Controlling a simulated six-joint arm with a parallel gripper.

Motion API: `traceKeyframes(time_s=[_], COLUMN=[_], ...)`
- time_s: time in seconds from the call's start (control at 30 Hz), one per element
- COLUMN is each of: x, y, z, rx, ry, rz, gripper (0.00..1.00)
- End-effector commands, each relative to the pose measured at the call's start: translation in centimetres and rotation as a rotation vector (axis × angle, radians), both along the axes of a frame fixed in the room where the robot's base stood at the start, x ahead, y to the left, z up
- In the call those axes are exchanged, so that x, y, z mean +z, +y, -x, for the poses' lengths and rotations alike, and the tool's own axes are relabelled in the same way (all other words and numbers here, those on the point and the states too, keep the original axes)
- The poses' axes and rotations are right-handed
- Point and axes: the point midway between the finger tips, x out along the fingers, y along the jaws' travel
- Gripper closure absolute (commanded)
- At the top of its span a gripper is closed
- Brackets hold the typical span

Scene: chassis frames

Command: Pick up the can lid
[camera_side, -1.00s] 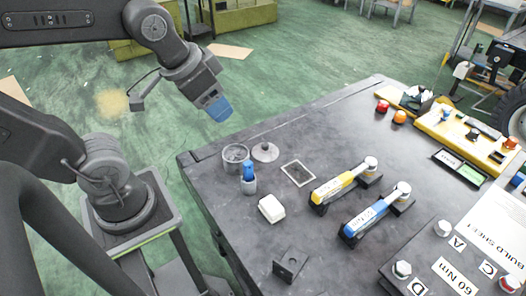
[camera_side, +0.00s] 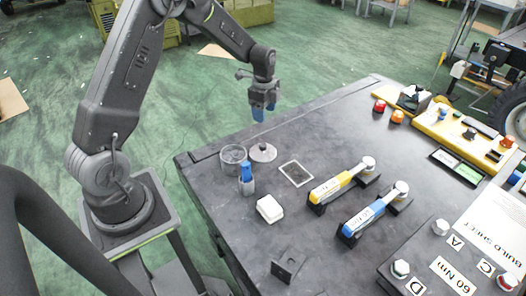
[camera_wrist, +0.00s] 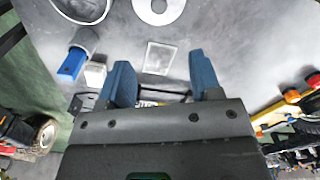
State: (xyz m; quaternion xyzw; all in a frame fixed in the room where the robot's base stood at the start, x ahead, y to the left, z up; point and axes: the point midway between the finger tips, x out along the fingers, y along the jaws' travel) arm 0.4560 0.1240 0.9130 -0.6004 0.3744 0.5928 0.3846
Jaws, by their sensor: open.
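The can lid (camera_side: 263,153) is a flat grey disc with a small knob, lying on the dark bench near its far left edge. In the wrist view the lid (camera_wrist: 146,13) is cut off by the top edge. The open grey can (camera_side: 234,160) stands just left of it; its rim shows in the wrist view (camera_wrist: 56,8). My gripper (camera_side: 264,116) hangs above the lid, pointing down, with clear air between. Its two blue fingers (camera_wrist: 162,75) are apart, with nothing held between them.
A blue-handled tool in a grey holder (camera_side: 248,187) stands close to the can, with a white block (camera_side: 270,208) nearer the camera. A pale square outline (camera_side: 297,174) lies right of the lid. Yellow (camera_side: 333,188) and blue (camera_side: 366,219) wrenches rest on supports further right.

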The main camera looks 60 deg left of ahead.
Motion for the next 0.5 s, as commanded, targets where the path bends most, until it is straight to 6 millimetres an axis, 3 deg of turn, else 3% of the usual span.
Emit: traceKeyframes(time_s=[0.27, 0.5], x=[-3.7, -8.3], y=[0.8, 0.7], z=[-0.2, -0.2], rx=[-0.046, -0.045], ry=[0.021, 0.020], rz=[0.008, 0.007], gripper=[0.42, 0.42])
